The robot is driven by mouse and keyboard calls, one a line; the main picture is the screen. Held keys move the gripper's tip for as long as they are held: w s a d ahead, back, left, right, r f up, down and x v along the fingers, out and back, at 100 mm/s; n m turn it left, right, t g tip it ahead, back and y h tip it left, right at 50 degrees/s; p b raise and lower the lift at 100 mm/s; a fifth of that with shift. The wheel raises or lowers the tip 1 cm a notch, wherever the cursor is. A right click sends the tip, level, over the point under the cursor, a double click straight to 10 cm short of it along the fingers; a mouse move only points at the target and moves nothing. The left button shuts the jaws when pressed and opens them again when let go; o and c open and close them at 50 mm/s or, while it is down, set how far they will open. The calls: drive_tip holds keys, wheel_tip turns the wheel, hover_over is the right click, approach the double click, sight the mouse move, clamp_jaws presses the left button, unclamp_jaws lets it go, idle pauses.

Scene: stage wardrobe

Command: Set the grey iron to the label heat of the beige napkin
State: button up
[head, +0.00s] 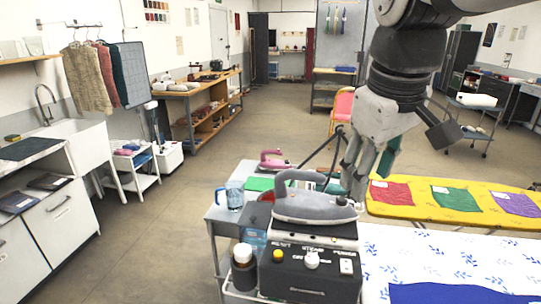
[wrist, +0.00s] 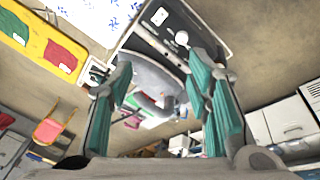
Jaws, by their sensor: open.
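The grey iron (head: 315,207) rests on top of a black station (head: 310,278) in the head view. The station front has a yellow knob (head: 278,255), a white dial (head: 312,259) and a white switch (head: 346,267); the dial's setting is too small to read. My gripper (head: 362,172) is open and empty, above and behind the iron's right end, pointing down. In the wrist view, the iron (wrist: 155,78) shows between my teal fingers, with the white dial (wrist: 181,38) beyond it. I cannot make out a beige napkin in either view.
A yellow board (head: 440,214) at the right holds red (head: 390,192), green (head: 455,198) and purple (head: 518,203) cloths with white labels. A patterned board (head: 420,262) bears a blue cloth (head: 450,293).

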drive_tip(key=shift+s+a+m, duration=0.15)
drive_tip(key=shift+s+m, duration=0.15)
drive_tip(key=shift+s, duration=0.5)
drive_tip(key=s+f+m+t+y, duration=0.1)
drive_tip(key=s+f+m, duration=0.3)
drive_tip(key=s, duration=0.5)
drive_tip(key=shift+d+f+t, duration=0.35)
drive_tip(key=shift+f+t, duration=0.45)
drive_tip(key=shift+f, duration=0.1)
drive_tip(key=shift+s, duration=0.1)
drive_tip(key=shift+c, duration=0.2)
